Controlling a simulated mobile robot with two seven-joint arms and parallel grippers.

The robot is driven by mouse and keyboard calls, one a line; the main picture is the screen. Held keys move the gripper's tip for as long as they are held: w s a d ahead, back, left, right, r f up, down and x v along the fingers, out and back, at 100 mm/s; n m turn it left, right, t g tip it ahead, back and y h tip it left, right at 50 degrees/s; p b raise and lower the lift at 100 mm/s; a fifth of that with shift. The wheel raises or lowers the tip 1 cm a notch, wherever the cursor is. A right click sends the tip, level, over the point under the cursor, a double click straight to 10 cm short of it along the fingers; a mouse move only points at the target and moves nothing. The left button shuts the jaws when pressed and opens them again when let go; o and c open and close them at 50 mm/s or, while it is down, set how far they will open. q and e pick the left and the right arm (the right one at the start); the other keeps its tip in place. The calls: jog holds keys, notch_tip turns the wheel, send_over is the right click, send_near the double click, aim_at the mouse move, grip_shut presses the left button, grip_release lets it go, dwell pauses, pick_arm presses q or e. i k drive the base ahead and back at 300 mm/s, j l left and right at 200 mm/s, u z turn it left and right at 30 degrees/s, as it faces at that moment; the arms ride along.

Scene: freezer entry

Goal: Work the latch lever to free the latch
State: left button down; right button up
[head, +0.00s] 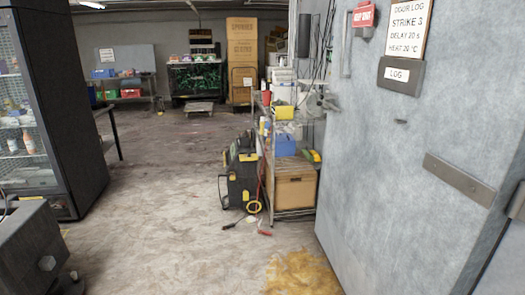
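A large pale grey door or panel (375,170) fills the right side of the view. A flat grey-brown bar (460,179) is fixed across it at the right, tilting down to the right. A small dark fitting (401,121) sits on the panel to the bar's upper left. Part of a metal fitting (517,202) shows at the right edge, cut off by the frame. I cannot tell which of these, if any, is the latch lever. Neither of my grippers is in view.
A glass-fronted cabinet (75,130) stands left. The middle floor is clear, with a yellow stain (300,275).

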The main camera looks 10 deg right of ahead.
aim_at(326, 103)
jog(key=i+j+z, duration=0.2)
jog(key=i+z, duration=0.25)
jog(key=i+j+z, duration=0.45)
jog(key=i, duration=0.15)
